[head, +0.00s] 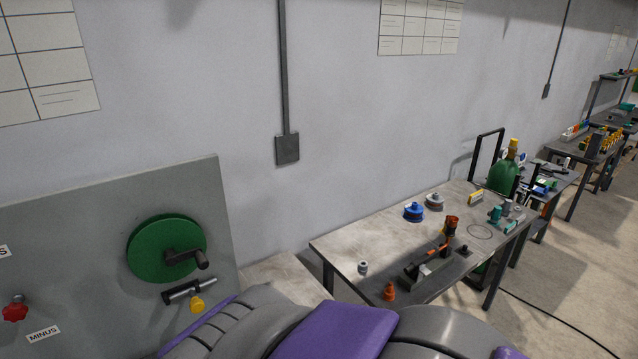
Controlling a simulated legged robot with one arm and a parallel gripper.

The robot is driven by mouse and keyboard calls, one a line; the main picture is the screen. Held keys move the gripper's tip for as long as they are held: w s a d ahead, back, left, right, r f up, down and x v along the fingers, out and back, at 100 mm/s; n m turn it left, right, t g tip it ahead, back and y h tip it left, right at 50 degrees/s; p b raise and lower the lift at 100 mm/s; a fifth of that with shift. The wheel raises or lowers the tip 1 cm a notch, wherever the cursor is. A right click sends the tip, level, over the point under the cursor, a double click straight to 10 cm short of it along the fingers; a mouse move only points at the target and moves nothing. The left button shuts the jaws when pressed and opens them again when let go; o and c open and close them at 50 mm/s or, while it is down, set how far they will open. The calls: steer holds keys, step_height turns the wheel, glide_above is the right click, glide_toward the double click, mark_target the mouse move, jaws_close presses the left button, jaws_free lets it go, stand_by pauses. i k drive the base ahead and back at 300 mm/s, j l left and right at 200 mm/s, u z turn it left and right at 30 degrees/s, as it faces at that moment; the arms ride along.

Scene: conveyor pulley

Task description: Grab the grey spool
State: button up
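A grey spool-like piece (434,202) sits on the work table (345,239), near its back edge by the wall. A similar blue spool (413,212) stands just to its left. A smaller grey cylindrical piece (363,267) stands by itself near the table's left front; I cannot tell whether it is a spool. Grey and purple parts of my own body cover the bottom middle of the view. My gripper is not in view, so its state and distance from the spool do not show.
A grey panel (75,245) at left carries a green crank wheel (146,250) and a red knob (15,311). An orange-and-black tool (437,249), an orange piece (389,291) and teal parts (495,214) are on the table. A green bottle (503,178) stands beyond. Floor is clear at right, except a cable.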

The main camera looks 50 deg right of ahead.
mark_target(435, 201)
steer(key=z, duration=2.55)
steer(key=i+l, duration=0.3)
steer(key=i, duration=0.2)
steer(key=i+l+z, duration=0.15)
steer(key=i+l, duration=0.15)
steer(key=i, duration=0.2)
steer(key=i+l, duration=0.2)
steer(key=i, duration=0.3)
steer(key=i+l+z, duration=0.15)
steer(key=i, duration=0.4)
steer(key=i+l, duration=0.25)
steer(key=i, duration=0.25)
steer(key=z, duration=0.05)
